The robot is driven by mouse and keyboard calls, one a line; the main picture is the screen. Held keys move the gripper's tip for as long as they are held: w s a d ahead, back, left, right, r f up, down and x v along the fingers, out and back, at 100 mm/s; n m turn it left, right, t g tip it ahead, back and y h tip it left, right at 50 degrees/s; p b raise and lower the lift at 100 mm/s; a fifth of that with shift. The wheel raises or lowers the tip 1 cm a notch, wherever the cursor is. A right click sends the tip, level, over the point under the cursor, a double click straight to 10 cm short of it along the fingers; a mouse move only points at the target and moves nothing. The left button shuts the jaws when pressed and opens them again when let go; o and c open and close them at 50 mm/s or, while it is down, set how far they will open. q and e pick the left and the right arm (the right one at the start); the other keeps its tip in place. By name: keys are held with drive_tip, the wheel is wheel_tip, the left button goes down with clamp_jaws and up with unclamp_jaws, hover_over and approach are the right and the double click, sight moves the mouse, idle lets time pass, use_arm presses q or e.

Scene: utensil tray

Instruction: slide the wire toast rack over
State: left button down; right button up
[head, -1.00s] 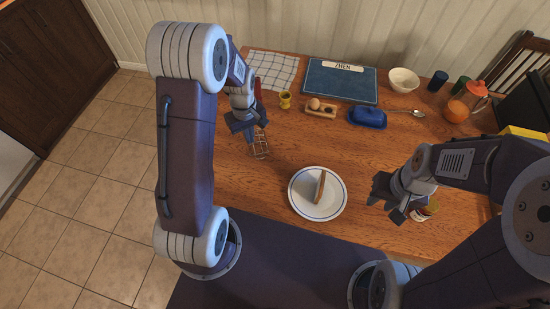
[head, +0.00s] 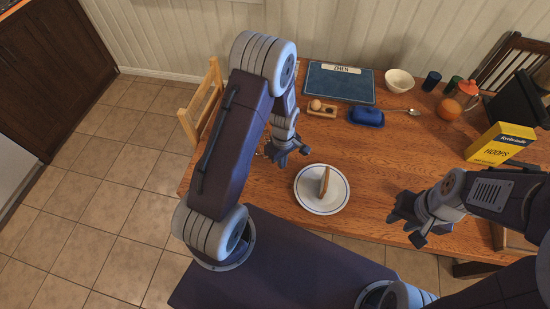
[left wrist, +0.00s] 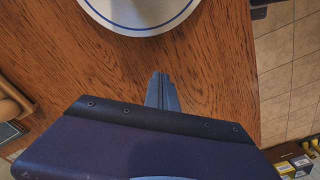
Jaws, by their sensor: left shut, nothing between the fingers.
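The wire toast rack (head: 266,149) is almost wholly hidden behind my left arm in the head view; only a few thin brassy lines show just left of the gripper. My left gripper (head: 291,157) is shut and empty, low over the table between those lines and the plate. Its closed fingers (left wrist: 163,91) show over bare wood in the left wrist view, where no rack is seen. Whether the gripper touches the rack cannot be told. My right gripper (head: 404,226) is over the table's front right part, away from the rack; its jaw opening is unclear.
A white plate (head: 306,202) with a toast slice (head: 324,182) lies right of my left gripper; its rim (left wrist: 140,32) tops the left wrist view. An egg holder (head: 322,108), blue butter dish (head: 367,117) and cereal box (head: 500,145) stand farther off. Wood right of the plate is clear.

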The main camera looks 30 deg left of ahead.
use_arm(q)
wheel_tip(320, 180, down, 2)
drive_tip(key=shift+f, duration=0.2)
drive_tip(key=a, duration=0.1)
drive_tip(key=w+a, duration=0.1)
drive_tip(key=a, duration=0.1)
drive_tip(key=shift+w+f+p, duration=0.1)
drive_tip(key=shift+w+p, duration=0.15)
drive_tip(key=shift+p, duration=0.1)
drive_tip(key=shift+w+a, duration=0.1)
drive_tip(key=shift+a, duration=0.25)
drive_tip(key=a, duration=0.1)
drive_tip(key=w+a, duration=0.2)
drive_tip(key=a, duration=0.1)
drive_tip(key=shift+d, duration=0.1)
drive_tip(key=shift+s+d+f, duration=0.1)
